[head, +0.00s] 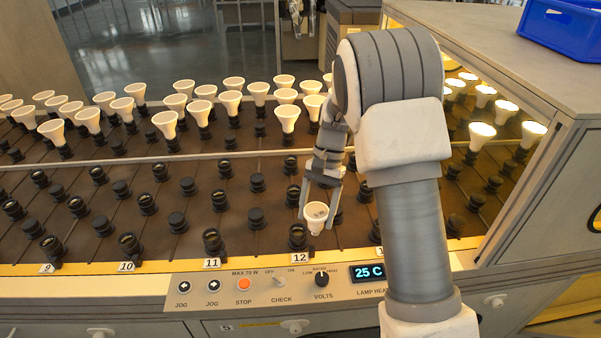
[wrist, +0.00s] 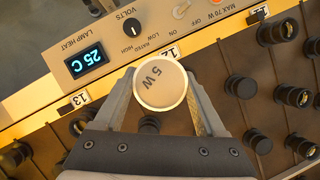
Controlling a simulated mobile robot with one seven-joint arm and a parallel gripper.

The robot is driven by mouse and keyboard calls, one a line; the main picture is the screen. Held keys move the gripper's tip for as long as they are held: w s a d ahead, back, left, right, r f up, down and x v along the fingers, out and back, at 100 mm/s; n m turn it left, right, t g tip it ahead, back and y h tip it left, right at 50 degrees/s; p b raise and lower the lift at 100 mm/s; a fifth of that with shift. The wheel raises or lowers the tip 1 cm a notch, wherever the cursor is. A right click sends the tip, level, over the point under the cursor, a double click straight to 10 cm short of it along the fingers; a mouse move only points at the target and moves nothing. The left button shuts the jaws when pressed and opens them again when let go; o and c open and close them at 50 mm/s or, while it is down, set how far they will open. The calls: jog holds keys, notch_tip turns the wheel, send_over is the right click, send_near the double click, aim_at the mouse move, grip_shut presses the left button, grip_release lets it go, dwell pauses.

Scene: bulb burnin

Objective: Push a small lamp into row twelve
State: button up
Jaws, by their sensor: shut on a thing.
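My gripper (head: 319,203) is shut on a small white lamp (head: 316,218), its broad face up and its narrow base down. The wrist view shows the lamp (wrist: 160,87) between the two fingers, marked 5 W. It is held near the front of row twelve, whose label (head: 300,257) is on the front edge. The front socket of row twelve (head: 298,237) is just left of and below the lamp in the head view and looks empty. Whether the lamp touches any socket cannot be told. The lamp hides what lies straight beneath it in the wrist view.
Larger white lamps (head: 165,122) fill the back rows, and lit lamps (head: 481,131) stand at right under a hood. Front sockets (head: 212,241) of neighbouring rows look empty. A control panel (head: 270,287) with knobs and a 25 C display runs along the front.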

jog(key=w+a+r+m+t+y+p, duration=0.1)
jog(key=a+r+m+t+p, duration=0.15)
jog(key=m+p, duration=0.5)
jog(key=w+a+r+m+t+y+p, duration=0.1)
jog(key=a+r+m+t+p, duration=0.25)
jog(key=m, duration=0.75)
jog(key=f+b, duration=0.1)
jog(key=d+f, duration=0.1)
jog(key=f, duration=0.1)
jog(key=d+f+b, duration=0.1)
jog(key=shift+f+b, duration=0.3)
jog(key=shift+f, duration=0.05)
jog(key=shift+f, duration=0.1)
jog(key=shift+f+b, duration=1.65)
jog(key=shift+f, duration=0.2)
jog(key=o, duration=1.3)
jog(key=p+v, duration=0.1)
jog(key=v, duration=0.4)
jog(key=p+v, duration=0.2)
jog(key=v, duration=0.4)
jog(key=p+v, duration=0.2)
jog(key=v, duration=0.4)
jog(key=shift+s+a+r, duration=0.2)
jog(key=shift+s+r, duration=0.05)
jog(key=shift+s, duration=0.1)
